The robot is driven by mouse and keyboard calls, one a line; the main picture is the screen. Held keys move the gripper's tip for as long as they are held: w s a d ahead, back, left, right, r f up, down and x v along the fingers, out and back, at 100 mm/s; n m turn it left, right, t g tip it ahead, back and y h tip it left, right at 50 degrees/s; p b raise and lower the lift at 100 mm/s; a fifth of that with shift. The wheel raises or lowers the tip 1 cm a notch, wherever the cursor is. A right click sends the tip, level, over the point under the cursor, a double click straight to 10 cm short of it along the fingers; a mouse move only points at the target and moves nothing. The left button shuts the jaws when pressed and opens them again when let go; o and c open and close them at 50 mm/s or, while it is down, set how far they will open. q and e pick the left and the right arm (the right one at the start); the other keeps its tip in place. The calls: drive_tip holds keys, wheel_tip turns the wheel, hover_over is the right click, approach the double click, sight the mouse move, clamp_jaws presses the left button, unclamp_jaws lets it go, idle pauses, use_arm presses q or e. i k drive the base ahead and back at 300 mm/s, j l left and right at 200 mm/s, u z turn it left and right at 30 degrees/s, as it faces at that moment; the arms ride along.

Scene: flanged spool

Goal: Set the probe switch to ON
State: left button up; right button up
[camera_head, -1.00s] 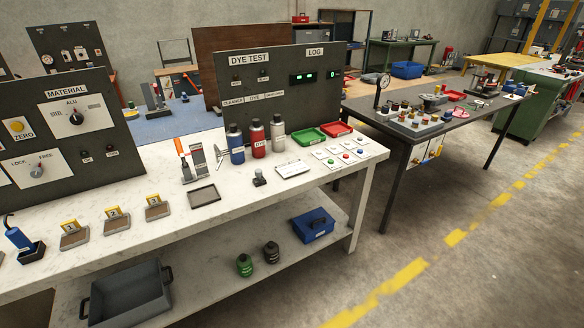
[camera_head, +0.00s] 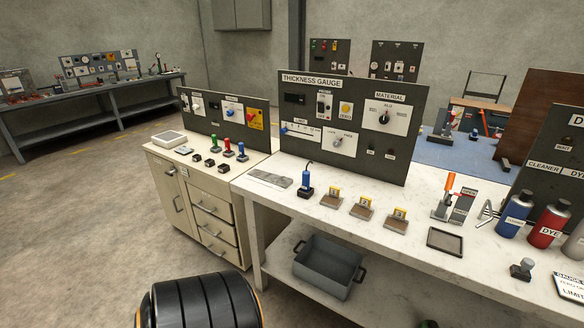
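The thickness gauge panel (camera_head: 367,150) stands upright at the back of the white bench. A small black switch (camera_head: 324,106) on a white plate sits on its upper middle, between a dark display (camera_head: 295,99) and a yellow button (camera_head: 345,109). The plate's label is too small to read, so I cannot tell for certain that this is the probe switch, nor its setting. A blue probe (camera_head: 306,181) stands in a dark holder on the bench in front of the panel. Neither of my grippers is in view. A black, ribbed part of my arm shows at the bottom.
The white bench (camera_head: 300,205) carries several numbered blocks, a tray (camera_head: 445,242) and bottles at the right. A cream cabinet (camera_head: 200,215) with coloured levers adjoins it at left. A grey bin (camera_head: 330,265) sits on the lower shelf. Floor at left is clear.

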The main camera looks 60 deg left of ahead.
sight(320, 105)
drive_tip(key=u, duration=1.95)
drive_tip(key=i+j, duration=0.1)
drive_tip(key=j, duration=0.6)
drive_tip(key=i, duration=0.05)
